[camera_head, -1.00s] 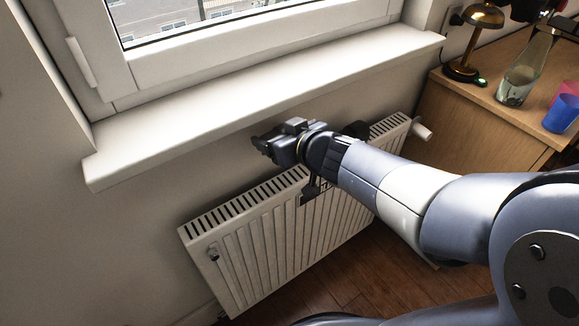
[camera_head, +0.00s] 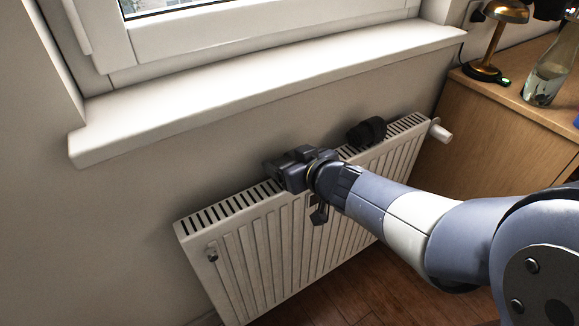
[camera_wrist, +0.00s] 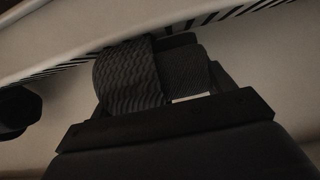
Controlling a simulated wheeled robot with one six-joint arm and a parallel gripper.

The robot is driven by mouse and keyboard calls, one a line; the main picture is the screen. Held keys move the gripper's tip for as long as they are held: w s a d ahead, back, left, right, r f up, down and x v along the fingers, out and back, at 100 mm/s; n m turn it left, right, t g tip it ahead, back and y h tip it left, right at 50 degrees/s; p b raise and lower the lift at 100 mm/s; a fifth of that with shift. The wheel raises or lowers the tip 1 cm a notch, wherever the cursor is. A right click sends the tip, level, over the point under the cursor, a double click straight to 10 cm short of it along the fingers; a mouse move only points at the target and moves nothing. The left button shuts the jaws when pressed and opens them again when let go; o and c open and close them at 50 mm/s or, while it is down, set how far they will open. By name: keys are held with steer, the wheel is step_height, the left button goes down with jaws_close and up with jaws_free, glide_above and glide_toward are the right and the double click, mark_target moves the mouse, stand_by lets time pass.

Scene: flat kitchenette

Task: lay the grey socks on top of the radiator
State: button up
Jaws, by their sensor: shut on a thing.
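The white radiator (camera_head: 235,210) stands below the window sill, with a slotted top; its edge also shows in the wrist view (camera_wrist: 55,58). My gripper (camera_head: 283,170) is at the radiator's slotted top, left of its middle. In the wrist view it is shut on the grey socks (camera_wrist: 128,78), a dark bundle of ribbed fabric. The socks are at the radiator's top slots; whether they touch it I cannot tell. In the head view my gripper mostly hides them.
A black rolled bundle (camera_head: 367,131) lies on the radiator top, right of my gripper. The sill (camera_head: 260,88) overhangs above. A white valve knob (camera_head: 440,132) is at the right end. A wooden cabinet (camera_head: 505,125) with a brass lamp (camera_head: 492,45) and glass bottle (camera_head: 550,72) stands right.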

steer(key=shift+f, duration=0.2)
steer(key=o, duration=1)
steer(key=shift+r, duration=0.3)
steer(key=shift+p+v, duration=3.75)
steer(key=shift+v, duration=2.2)
